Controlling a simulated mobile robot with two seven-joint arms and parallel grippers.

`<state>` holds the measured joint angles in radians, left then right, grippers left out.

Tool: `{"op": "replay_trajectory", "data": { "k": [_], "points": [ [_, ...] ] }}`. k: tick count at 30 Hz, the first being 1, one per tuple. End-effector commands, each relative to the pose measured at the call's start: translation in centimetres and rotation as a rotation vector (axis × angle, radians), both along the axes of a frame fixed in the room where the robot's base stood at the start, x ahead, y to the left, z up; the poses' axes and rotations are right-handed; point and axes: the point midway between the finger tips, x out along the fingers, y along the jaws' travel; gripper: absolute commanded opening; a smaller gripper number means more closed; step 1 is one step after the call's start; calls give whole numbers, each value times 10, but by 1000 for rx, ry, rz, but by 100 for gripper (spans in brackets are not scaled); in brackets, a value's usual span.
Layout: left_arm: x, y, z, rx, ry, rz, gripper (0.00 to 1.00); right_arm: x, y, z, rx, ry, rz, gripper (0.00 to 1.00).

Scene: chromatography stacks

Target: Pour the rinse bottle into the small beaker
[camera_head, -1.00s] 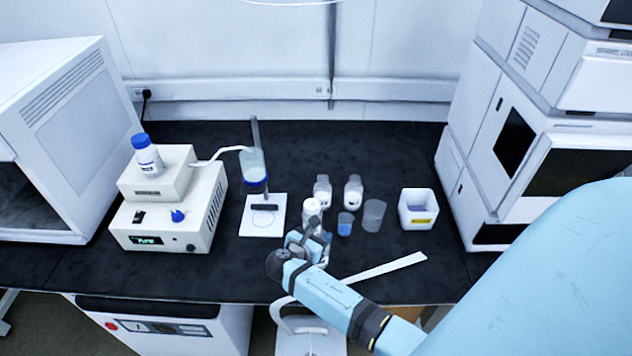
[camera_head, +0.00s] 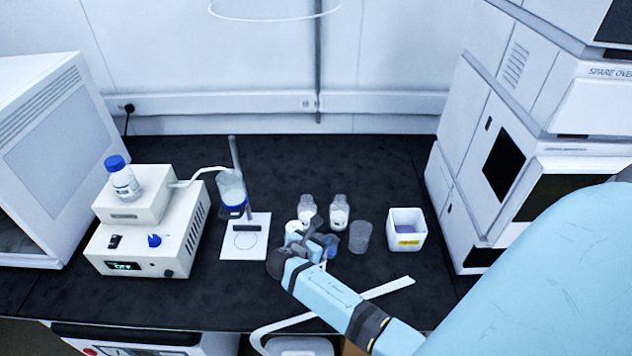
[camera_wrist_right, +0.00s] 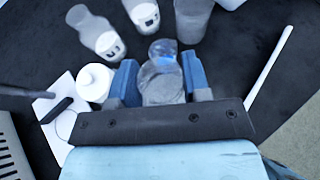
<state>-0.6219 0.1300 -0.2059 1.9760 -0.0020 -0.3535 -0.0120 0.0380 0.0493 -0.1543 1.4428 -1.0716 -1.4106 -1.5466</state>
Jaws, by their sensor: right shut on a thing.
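My right gripper (camera_head: 312,240) is low over the bench. In the right wrist view its blue fingers (camera_wrist_right: 158,82) are shut on a clear, uncapped bottle (camera_wrist_right: 162,84), which I take to be the rinse bottle. Its neck points away from the wrist. In the head view this bottle is mostly hidden by the gripper. The small beaker with blue liquid (camera_head: 331,246) stands just right of the gripper, partly covered by it. In the right wrist view a patch of blue (camera_wrist_right: 165,44) shows behind the bottle's neck. My left gripper is not in view.
Two labelled bottles (camera_head: 307,210) (camera_head: 338,213) stand behind the gripper. A larger empty beaker (camera_head: 360,237) and a white tub (camera_head: 406,216) are to the right. A white-capped bottle (camera_wrist_right: 94,82) is close left of the fingers.

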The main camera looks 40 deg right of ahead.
Motion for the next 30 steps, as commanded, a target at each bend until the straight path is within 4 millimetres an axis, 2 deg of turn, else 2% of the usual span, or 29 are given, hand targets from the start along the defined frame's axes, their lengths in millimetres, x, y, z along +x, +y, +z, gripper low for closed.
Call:
{"op": "replay_trajectory", "data": {
  "k": [4,14,21,30],
  "points": [
    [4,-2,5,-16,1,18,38,4,-9,5,84,27,-2,0],
    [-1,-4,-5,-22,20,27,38,11,-27,1,259,89,-1,0],
    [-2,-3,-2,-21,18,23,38,9,-24,2,251,90,0,0],
    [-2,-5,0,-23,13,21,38,12,-32,1,309,111,-1,0]
  ]
}}
